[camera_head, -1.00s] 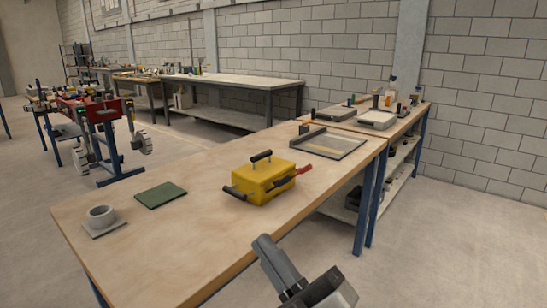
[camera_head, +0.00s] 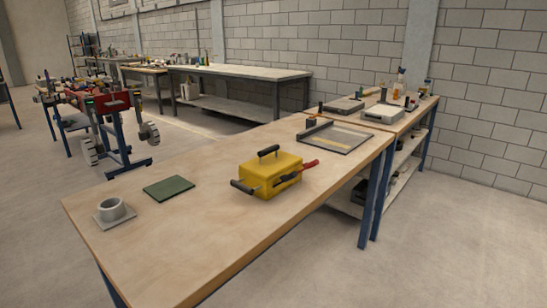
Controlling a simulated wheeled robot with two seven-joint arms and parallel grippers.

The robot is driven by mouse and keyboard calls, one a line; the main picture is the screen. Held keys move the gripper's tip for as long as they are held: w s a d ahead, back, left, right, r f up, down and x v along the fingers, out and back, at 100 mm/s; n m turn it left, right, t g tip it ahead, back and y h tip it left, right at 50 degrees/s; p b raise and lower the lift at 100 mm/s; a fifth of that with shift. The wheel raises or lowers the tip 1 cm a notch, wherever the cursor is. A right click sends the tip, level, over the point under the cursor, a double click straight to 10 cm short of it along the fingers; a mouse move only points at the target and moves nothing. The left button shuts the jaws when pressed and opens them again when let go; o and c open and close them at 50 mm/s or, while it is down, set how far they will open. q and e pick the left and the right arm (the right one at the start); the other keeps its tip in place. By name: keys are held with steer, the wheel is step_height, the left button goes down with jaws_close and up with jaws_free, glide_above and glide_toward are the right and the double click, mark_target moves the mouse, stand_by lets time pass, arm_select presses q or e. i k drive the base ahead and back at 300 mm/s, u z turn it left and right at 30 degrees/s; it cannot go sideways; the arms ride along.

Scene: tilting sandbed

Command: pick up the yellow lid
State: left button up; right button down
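A yellow box (camera_head: 268,178) stands on the wooden workbench (camera_head: 215,225), right of the middle of its top. Its yellow lid (camera_head: 270,163) is on top and carries a black handle (camera_head: 268,151). A black side handle (camera_head: 242,187) sticks out at the box's left. A red-handled tool (camera_head: 308,165) shows at its right side, with a dark part against the box front. Neither of my grippers shows in the head view.
A green mat (camera_head: 169,188) and a grey cup-like ring on a square plate (camera_head: 112,210) are on the bench's left part. A framed flat tray (camera_head: 336,138) lies behind the box to the right. The bench front is clear.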

mark_target(271, 162)
steer(key=z, duration=1.4)
steer(key=i, duration=2.7)
steer(key=u, duration=2)
